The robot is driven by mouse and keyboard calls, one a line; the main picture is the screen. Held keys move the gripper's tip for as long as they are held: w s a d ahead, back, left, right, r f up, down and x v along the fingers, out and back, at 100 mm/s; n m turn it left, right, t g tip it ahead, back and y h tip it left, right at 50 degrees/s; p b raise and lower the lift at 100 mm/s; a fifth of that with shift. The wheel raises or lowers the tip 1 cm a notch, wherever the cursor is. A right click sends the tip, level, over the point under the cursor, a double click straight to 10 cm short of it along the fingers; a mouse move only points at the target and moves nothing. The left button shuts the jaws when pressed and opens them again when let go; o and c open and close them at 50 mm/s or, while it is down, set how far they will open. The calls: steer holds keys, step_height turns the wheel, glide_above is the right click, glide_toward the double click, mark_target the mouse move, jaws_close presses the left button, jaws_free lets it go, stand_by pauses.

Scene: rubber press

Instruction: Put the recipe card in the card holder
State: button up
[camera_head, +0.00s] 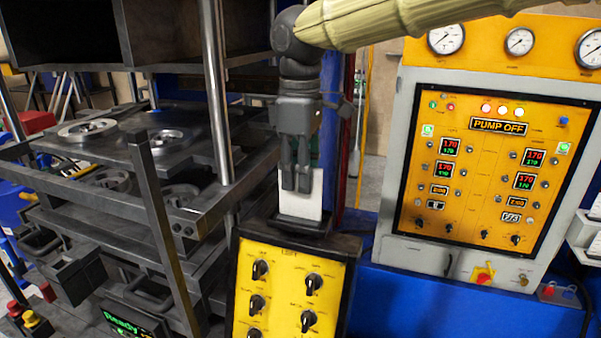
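The recipe card (301,207) is a white upright card. Its lower edge is at the dark card holder (298,226) on top of the yellow control box; I cannot tell whether it sits in the slot or just above it. My gripper (297,187) points down in front of the card, its dark fingers overlapping the card's upper part. The fingers look close together at the card, but whether they pinch it is not clear. The card's upper part is partly hidden by the fingers.
The yellow control box (290,290) with black knobs stands below the holder. The metal press (170,160) with posts and plates is close on the left. A yellow panel with gauges and displays (487,160) stands on the right. A blue surface (440,305) lies below the panel.

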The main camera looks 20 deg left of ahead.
step_height(320, 180, up, 12)
steer(key=b, duration=0.5)
steer(key=shift+o, duration=0.3)
stand_by(1.9)
